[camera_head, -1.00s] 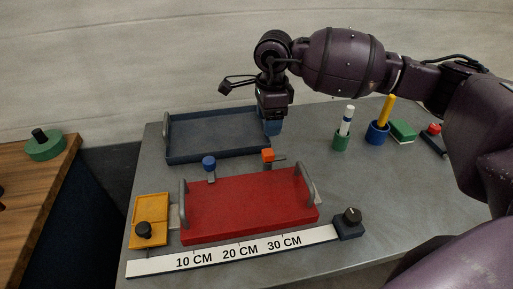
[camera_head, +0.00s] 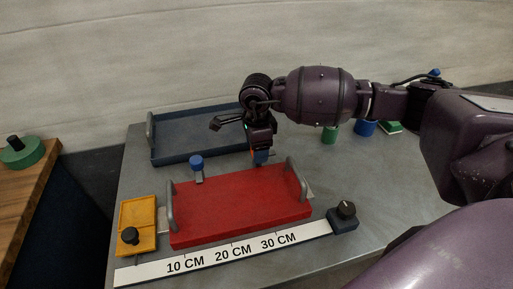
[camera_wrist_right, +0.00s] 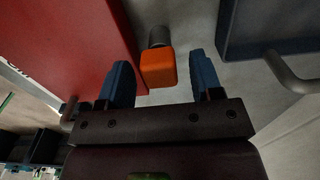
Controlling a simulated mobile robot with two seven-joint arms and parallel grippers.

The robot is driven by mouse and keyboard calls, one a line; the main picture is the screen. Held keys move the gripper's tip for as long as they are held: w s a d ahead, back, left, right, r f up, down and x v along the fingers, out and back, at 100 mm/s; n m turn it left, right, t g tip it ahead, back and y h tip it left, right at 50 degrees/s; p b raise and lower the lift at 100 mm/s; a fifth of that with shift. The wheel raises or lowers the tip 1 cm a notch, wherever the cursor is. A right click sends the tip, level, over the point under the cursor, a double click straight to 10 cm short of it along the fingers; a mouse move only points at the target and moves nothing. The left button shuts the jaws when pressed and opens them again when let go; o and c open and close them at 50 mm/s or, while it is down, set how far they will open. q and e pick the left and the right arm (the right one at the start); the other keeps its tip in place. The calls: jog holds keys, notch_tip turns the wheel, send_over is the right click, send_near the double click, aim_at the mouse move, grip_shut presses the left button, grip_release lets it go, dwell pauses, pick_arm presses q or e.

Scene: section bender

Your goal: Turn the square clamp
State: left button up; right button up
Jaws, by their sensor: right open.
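The square clamp is an orange block (camera_wrist_right: 157,69) on a dark grey stem in the right wrist view, beside the long edge of the red plate (camera_wrist_right: 70,45). My right gripper (camera_wrist_right: 160,80) is open, with its blue fingers on either side of the block. The block lies between the fingertips with gaps showing on both sides. In the head view, my right gripper (camera_head: 260,157) is low behind the red plate (camera_head: 240,207) and mostly hides the block. My left gripper is not in view.
A dark blue tray (camera_head: 190,156) lies behind. A yellow block with a black knob (camera_head: 139,213) is at left, and a ruler (camera_head: 215,262) with a dark knob runs along the front.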

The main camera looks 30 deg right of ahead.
jog(key=shift+f, duration=0.2)
jog(key=c, duration=0.9)
jog(key=shift+c, duration=0.2)
